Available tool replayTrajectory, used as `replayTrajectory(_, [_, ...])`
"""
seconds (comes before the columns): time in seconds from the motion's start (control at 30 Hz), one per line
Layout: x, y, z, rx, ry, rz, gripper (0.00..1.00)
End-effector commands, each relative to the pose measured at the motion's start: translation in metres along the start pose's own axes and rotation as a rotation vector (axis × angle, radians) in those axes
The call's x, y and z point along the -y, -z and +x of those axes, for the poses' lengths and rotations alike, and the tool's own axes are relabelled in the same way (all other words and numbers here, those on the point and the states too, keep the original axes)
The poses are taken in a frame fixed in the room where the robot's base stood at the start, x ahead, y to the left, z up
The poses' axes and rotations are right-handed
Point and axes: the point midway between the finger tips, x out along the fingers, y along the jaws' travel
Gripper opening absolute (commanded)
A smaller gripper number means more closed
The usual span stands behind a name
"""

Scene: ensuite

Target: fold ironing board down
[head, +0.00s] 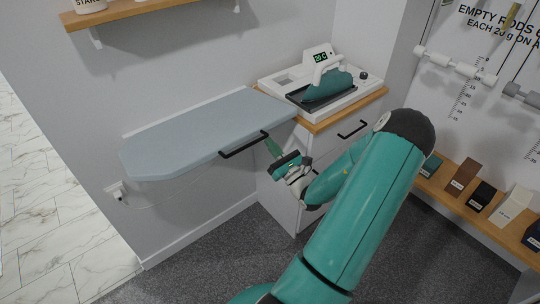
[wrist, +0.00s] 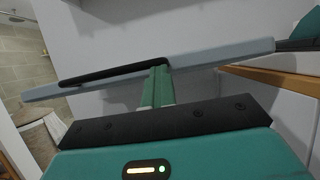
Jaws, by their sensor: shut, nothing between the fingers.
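The ironing board (head: 200,130) is a grey-blue padded board that stands out level from the wall. A black bar handle (head: 243,146) is fixed to its front edge. My gripper (head: 271,146) is shut and empty, just right of the handle's right end and close to the board's edge. In the wrist view the board (wrist: 215,54) crosses the picture, with the handle (wrist: 112,74) on its near edge. The closed green fingers of my gripper (wrist: 157,72) reach up to the board's edge there. Whether they touch it, I cannot tell.
A white cabinet (head: 283,200) with a wooden top stands right of the board, carrying a steam iron (head: 327,86) in a tray. A cord runs from a wall socket (head: 116,191) below the board. A shelf (head: 140,12) is above. A low shelf (head: 475,215) with boxes is right.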

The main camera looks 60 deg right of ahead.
Motion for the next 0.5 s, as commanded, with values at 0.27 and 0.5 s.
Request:
replayTrajectory(0.27, [0.0, -0.035, 0.022, -0.035, -0.005, -0.002, 0.0])
replayTrajectory(0.5, [0.0, -0.047, 0.029, -0.035, -0.001, 0.001, 0.0])
